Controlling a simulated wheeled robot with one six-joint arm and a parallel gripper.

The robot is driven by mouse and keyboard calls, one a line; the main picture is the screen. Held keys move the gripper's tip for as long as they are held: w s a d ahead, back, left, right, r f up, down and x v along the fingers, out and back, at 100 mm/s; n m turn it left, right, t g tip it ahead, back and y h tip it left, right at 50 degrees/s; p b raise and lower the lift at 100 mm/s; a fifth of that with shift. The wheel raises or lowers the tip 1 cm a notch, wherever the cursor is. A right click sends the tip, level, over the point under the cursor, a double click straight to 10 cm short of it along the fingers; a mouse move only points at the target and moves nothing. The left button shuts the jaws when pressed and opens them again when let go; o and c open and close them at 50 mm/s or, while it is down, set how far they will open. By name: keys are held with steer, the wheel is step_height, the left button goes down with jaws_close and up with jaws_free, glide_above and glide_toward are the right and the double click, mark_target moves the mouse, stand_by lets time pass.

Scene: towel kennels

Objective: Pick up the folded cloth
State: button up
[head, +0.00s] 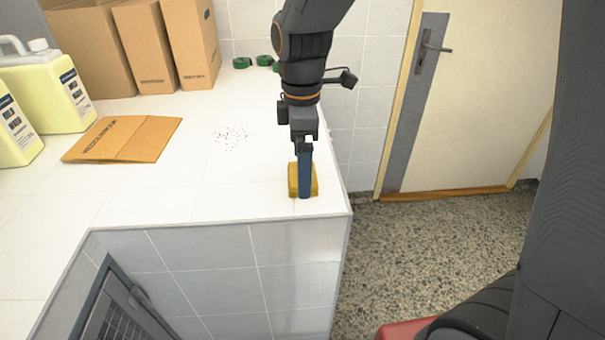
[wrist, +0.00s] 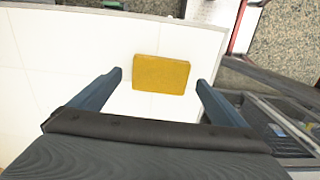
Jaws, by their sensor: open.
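The folded cloth is a small yellow pad (head: 293,182) lying flat on the white tiled counter (head: 150,200), near its front right corner. In the wrist view the yellow cloth (wrist: 161,74) lies just beyond the fingertips, roughly centred between them. My gripper (head: 304,195) is above the cloth in the head view and hides part of it. In the wrist view my gripper (wrist: 159,80) has its two blue fingers spread wide, with nothing between them. I cannot tell the exact height of the fingertips over the cloth.
The counter's right edge and front edge are close to the cloth. Dark crumbs (head: 231,137) and a flattened cardboard piece (head: 124,138) lie to the left. Yellow jugs (head: 50,85) and cardboard boxes (head: 150,45) stand behind. Green rings (head: 263,60) lie at the back.

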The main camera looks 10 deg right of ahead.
steer(key=shift+f, duration=0.8)
steer(key=shift+c, duration=0.3)
steer(key=c, duration=1.1)
steer(key=shift+o, duration=0.2)
step_height(320, 180, up, 10)
steer(key=b, duration=0.2)
